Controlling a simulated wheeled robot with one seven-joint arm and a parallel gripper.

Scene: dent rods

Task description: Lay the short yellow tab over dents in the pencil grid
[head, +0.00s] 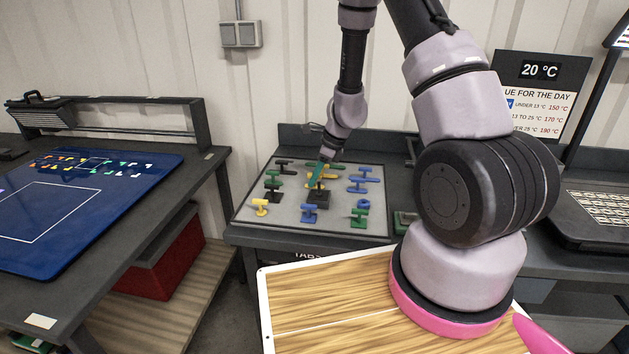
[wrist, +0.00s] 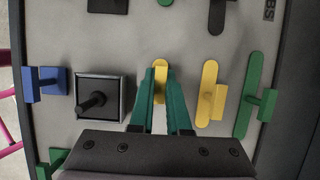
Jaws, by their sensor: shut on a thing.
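In the wrist view my gripper (wrist: 160,98) has its teal fingers closed around the handle of a short yellow tab (wrist: 160,67). The tab's rounded end shows beyond the fingertips; its handle is hidden between them. In the head view my gripper (head: 319,178) reaches down over the grey tab board (head: 240,214), among the tabs. I cannot tell whether the held tab still touches the board. A longer yellow tab (wrist: 208,80) lies just right of the fingers in the wrist view. I cannot tell which surface bears the pencil grid, and no dents can be made out.
A black block with a post (wrist: 100,97) stands close left of the fingers. A long green tab (wrist: 247,95) lies at right and a blue one (wrist: 30,85) at left. A blue mat (head: 100,238) is far left; a patterned panel (head: 600,208) is far right.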

